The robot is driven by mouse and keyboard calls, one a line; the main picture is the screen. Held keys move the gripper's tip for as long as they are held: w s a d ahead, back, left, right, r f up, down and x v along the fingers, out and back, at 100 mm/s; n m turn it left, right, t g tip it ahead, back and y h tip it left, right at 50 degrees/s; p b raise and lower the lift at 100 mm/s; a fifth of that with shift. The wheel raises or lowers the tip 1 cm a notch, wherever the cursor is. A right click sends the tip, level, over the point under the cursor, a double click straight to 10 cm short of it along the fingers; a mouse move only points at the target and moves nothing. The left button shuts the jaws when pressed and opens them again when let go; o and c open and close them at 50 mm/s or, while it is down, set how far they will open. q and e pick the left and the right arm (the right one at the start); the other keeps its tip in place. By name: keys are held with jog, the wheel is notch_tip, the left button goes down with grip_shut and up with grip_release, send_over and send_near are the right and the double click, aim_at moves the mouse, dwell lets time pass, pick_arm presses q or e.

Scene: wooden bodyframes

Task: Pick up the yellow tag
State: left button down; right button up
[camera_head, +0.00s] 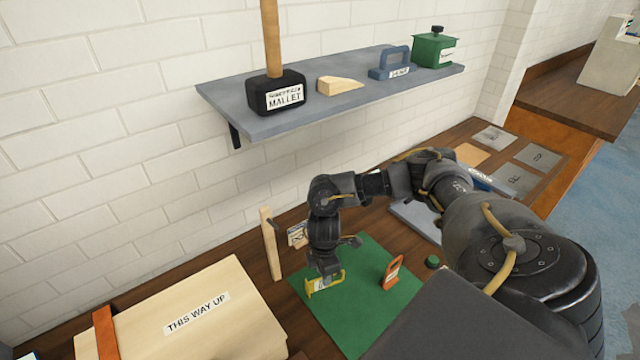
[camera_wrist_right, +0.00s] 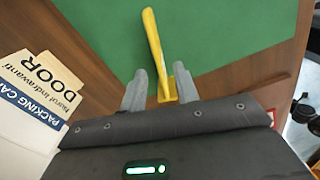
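The yellow tag (camera_head: 314,288) stands upright at the left side of the green mat (camera_head: 352,325) on the wooden bench. My right gripper (camera_head: 327,276) is down over the tag. In the right wrist view the tag (camera_wrist_right: 153,45) runs edge-on between the two fingers of my right gripper (camera_wrist_right: 160,88). The fingers are apart, with a gap between the tag and the left finger; the tag is close to the right finger, and I cannot tell if they touch. My left gripper is out of view.
An orange tag (camera_head: 392,273) stands on the mat to the right. A wooden post (camera_head: 269,244) and small cards (camera_head: 297,235) are behind. A wooden box (camera_head: 195,315) stands at the left. A grey shelf (camera_head: 345,98) with a mallet (camera_head: 276,93) hangs above.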

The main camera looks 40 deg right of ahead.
aim_at(323, 288)
notch_tip(323, 288, down, 4)
jog(key=shift+a+f+p, duration=0.1)
jog(key=shift+f+p, duration=0.1)
jog(key=shift+p, duration=0.2)
grip_shut()
